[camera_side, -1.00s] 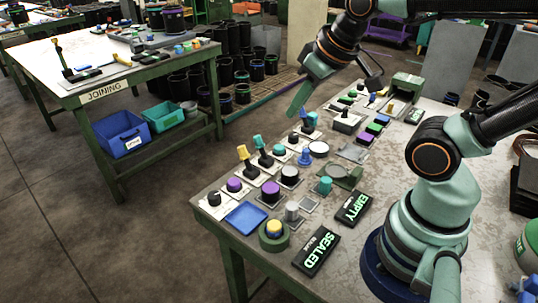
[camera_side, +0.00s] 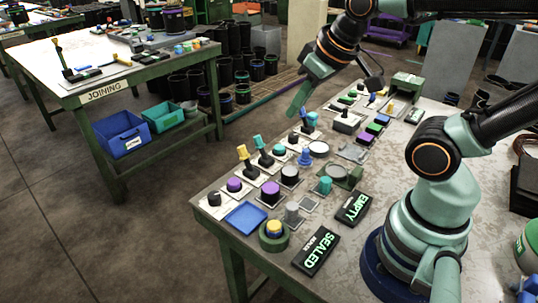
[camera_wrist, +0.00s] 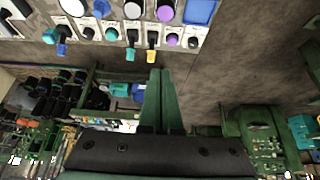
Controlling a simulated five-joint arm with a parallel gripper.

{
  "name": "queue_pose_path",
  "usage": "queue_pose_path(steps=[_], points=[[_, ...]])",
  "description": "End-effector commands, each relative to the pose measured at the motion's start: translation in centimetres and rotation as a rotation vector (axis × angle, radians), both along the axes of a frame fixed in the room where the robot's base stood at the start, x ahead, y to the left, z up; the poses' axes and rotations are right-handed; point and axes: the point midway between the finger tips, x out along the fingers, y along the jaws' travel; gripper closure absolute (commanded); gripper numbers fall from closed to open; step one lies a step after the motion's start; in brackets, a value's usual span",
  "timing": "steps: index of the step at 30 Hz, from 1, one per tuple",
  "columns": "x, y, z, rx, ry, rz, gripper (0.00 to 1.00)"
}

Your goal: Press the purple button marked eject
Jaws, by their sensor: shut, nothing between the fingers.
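I cannot read "eject" on either plate. A square purple button (camera_side: 366,139) sits farther back. My gripper (camera_side: 291,115) is shut and empty, above the bench's far left edge, away from the round purple buttons. Its closed fingers also show in the wrist view (camera_wrist: 160,72).
Yellow (camera_side: 243,153) and teal-topped levers (camera_side: 259,143) stand beside the buttons. A joining table (camera_side: 110,75) stands apart at left.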

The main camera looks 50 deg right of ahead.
Motion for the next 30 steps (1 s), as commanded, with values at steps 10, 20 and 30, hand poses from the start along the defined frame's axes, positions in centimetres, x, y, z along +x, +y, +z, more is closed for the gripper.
queue_pose_path(steps=[10,20,30], points=[[2.1,0.4,-1.1,0.040,-0.025,-0.059,1.00],[8.5,1.8,-5.5,0.202,-0.128,-0.269,1.00],[12.8,3.5,-10.6,0.394,-0.224,-0.460,1.00]])
